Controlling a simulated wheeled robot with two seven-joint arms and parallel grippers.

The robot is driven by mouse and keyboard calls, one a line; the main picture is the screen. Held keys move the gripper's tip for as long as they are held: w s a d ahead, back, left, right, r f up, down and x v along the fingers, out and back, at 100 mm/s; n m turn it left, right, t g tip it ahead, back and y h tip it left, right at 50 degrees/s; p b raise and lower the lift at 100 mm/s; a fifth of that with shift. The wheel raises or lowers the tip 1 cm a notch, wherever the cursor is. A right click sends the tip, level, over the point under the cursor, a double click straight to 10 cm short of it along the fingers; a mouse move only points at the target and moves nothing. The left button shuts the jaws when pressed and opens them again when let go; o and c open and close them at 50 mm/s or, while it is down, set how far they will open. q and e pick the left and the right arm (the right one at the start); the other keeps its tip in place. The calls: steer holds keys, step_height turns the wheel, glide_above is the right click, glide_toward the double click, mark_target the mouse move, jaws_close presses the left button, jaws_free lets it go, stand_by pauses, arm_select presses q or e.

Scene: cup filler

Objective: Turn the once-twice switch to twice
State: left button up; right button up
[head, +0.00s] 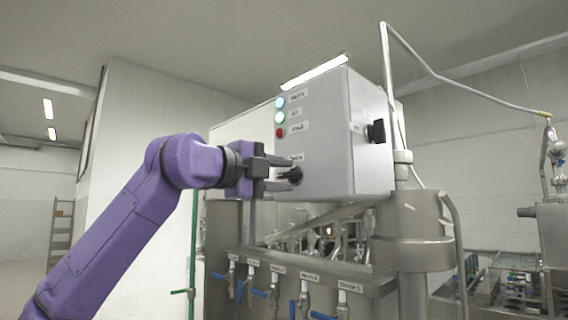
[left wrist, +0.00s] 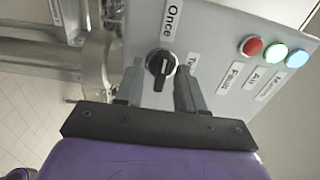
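The once-twice switch is a round black knob (head: 294,175) low on the front of the grey control box (head: 325,135). In the left wrist view the knob (left wrist: 160,64) has a white mark on its grip. The "Once" label (left wrist: 173,17) is beyond it, and a label starting with "T" (left wrist: 192,60) is partly hidden by a finger. My left gripper (head: 287,173) is open in front of the knob. In the left wrist view its fingers (left wrist: 158,85) are apart, one to each side of the knob; I cannot tell whether they touch it. My right gripper is out of view.
Red (left wrist: 251,47), green (left wrist: 277,52) and pale blue (left wrist: 297,58) round lights or buttons are on the same panel. Another black knob (head: 376,131) is on the box's side. Labelled valves with blue handles (head: 274,280) line the metal unit below.

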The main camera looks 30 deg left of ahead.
arm_select(q)
steer(key=shift+w+d+r, duration=0.1)
steer(key=shift+w+d, duration=0.05)
steer(key=shift+w, duration=0.2)
steer(key=shift+s, duration=0.2)
steer(key=shift+w, duration=0.1)
jaws_close()
